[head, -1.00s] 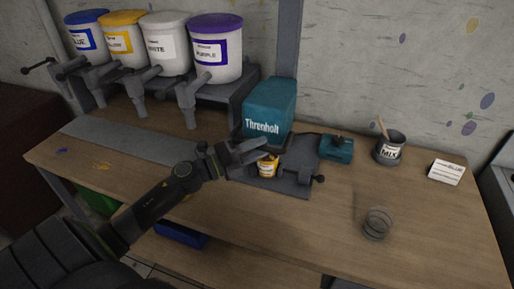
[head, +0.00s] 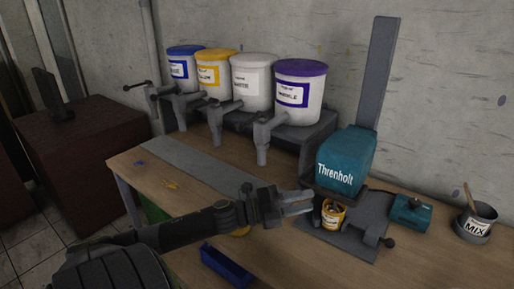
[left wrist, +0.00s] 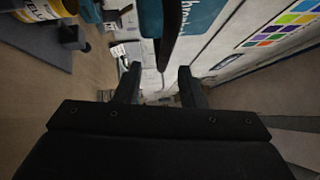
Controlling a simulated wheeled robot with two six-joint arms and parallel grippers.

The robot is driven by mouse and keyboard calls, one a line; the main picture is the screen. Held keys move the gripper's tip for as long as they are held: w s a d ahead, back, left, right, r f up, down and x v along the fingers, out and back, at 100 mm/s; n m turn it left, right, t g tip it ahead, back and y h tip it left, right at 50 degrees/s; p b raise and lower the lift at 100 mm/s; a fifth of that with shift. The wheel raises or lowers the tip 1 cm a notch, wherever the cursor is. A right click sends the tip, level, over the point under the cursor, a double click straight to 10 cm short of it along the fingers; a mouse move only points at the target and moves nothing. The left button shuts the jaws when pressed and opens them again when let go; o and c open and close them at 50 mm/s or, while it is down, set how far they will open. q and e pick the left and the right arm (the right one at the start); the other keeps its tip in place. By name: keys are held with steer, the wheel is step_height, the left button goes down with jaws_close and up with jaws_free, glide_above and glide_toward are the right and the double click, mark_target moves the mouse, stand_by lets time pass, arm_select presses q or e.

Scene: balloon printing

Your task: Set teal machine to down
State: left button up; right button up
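The teal machine (head: 346,163), lettered "Threnholt", stands on a grey base plate (head: 345,241) in front of a tall grey post (head: 379,75). A lever with a dark knob (head: 388,242) is at the base's right side. My left gripper (head: 298,203) is just left of the machine's lower front, in the air. In the left wrist view its two fingers (left wrist: 161,85) are apart with nothing gripped between them, and part of the teal machine (left wrist: 200,18) shows beyond. My right gripper is not in view.
Blue, yellow, white and purple paint buckets (head: 299,95) with taps stand on a rack at the back left. A small teal box (head: 411,213) and a MIX pot (head: 474,222) are to the right.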

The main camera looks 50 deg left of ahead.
arm_select(q)
steer(key=p+v, duration=0.3)
steer(key=v, duration=0.8)
steer(key=shift+s, duration=0.1)
stand_by(0.4)
